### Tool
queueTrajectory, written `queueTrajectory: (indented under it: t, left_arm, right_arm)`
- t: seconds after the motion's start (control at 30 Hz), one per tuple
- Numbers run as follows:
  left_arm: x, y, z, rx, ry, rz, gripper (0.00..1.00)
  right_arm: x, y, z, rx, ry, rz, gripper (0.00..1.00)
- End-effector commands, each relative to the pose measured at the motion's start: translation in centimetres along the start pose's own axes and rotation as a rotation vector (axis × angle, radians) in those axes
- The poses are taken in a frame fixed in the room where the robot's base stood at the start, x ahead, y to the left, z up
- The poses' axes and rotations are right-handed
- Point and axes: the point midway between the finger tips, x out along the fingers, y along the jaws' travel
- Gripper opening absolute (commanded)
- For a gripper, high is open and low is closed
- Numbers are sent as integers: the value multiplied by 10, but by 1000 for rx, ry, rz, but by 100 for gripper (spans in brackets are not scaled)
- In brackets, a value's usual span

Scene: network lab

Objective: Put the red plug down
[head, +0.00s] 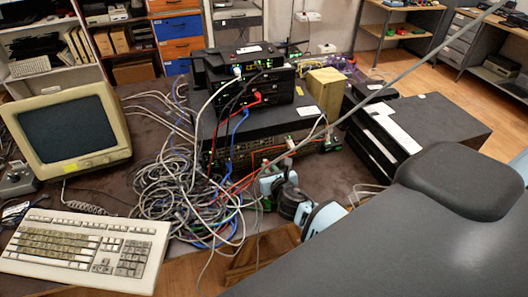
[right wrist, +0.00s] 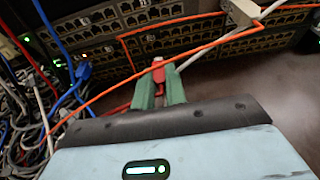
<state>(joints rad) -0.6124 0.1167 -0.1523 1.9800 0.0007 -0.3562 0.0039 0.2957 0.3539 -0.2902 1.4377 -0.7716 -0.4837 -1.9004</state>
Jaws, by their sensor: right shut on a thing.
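The red plug (right wrist: 158,70) is held between the two green fingers of my right gripper (right wrist: 160,88) in the right wrist view. A red cable shows just behind the fingers. In the head view my right gripper (head: 266,164) is low in front of the rack switches, right of the cable heap; the held plug is too small to make out there. The plug appears in front of the switch ports (right wrist: 205,50); I cannot tell whether it touches anything. Another red plug (head: 257,97) sits in the upper device. My left gripper is not in view.
A tangled cable heap (head: 180,195) lies left of the gripper, with a keyboard (head: 85,250) and monitor (head: 68,128) further left. An orange cable (right wrist: 200,47) crosses in front of the ports. Bare dark table (right wrist: 250,85) shows right of the fingers. Black boxes (head: 425,125) stand at the right.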

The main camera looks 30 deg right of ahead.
Motion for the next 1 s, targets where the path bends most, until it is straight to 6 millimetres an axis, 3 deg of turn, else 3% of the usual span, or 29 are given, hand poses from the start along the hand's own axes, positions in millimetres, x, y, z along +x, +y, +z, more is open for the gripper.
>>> queueTrajectory:
  t: [0.73,1.0]
  left_arm:
    - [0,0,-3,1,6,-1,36]
    - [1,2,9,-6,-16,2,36]
  right_arm:
    - [-4,0,-1,0,-1,0,0]
    - [-10,0,-10,-3,6,-3,0]
